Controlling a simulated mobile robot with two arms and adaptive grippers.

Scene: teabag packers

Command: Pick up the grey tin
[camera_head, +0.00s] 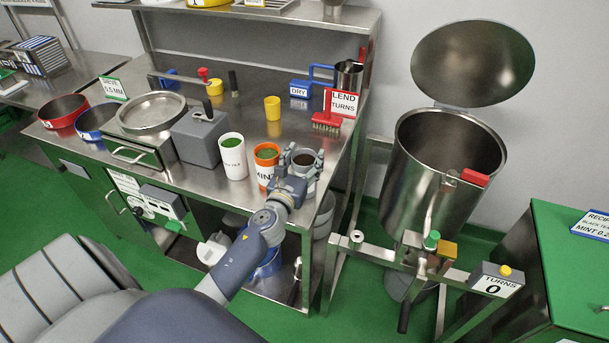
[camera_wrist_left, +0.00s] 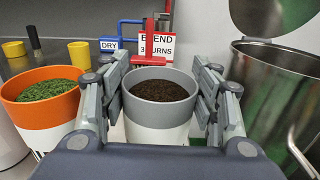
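The grey tin (camera_head: 305,160) stands near the front right part of the steel table. It has a grey rim band, a white lower body and dark tea inside. In the left wrist view the grey tin (camera_wrist_left: 160,92) sits between the fingers of my left gripper (camera_wrist_left: 161,95). In the head view my left gripper (camera_head: 303,168) reaches it from the front, one finger on each side. The fingers lie very close to the tin's sides; whether they press on it cannot be told. My right gripper is not in view.
A red brush (camera_head: 327,121) and a sign (camera_head: 344,103) stand behind. A large lidded steel drum (camera_head: 440,170) is to the right.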

